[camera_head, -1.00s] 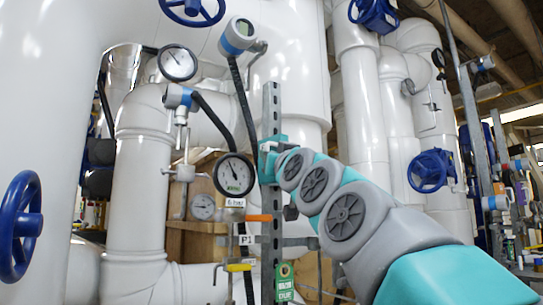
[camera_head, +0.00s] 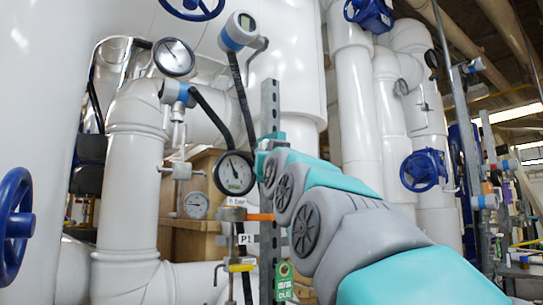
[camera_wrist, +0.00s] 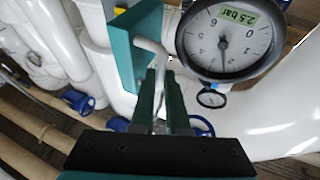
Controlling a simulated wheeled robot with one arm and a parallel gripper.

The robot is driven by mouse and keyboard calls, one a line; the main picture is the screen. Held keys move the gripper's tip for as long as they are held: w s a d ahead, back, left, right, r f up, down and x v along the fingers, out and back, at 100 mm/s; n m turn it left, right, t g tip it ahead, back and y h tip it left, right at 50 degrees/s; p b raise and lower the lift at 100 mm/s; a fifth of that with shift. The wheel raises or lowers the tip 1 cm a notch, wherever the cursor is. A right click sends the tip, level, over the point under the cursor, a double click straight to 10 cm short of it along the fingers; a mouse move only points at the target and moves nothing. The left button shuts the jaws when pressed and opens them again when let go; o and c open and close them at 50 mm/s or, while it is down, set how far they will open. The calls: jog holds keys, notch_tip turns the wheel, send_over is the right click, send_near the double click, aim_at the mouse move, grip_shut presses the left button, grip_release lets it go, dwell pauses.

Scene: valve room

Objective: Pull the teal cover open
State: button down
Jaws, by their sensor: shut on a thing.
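The teal cover (camera_wrist: 137,42) stands upright left of centre in the wrist view, with a pale handle (camera_wrist: 150,46) bending out from its edge. My gripper (camera_wrist: 161,72) is shut on this handle, with its two green fingers on either side of it. In the head view a bit of teal (camera_head: 265,148) shows by the grey metal post, at the end of my arm. My arm hides most of the cover there, and the gripper itself cannot be made out.
A round pressure gauge (camera_wrist: 227,38) is close to the right of the gripper. The perforated post (camera_head: 270,100) stands beside my arm. White pipes (camera_head: 135,190), an orange-handled valve (camera_head: 258,217) and blue handwheels (camera_head: 423,170) surround the spot.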

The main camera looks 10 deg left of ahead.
jog(key=shift+f, duration=0.15)
jog(key=c, duration=0.9)
grip_release()
jog(key=b+v, duration=0.2)
jog(key=v, duration=0.5)
jog(key=shift+s+d, duration=0.15)
jog(key=shift+s, duration=0.2)
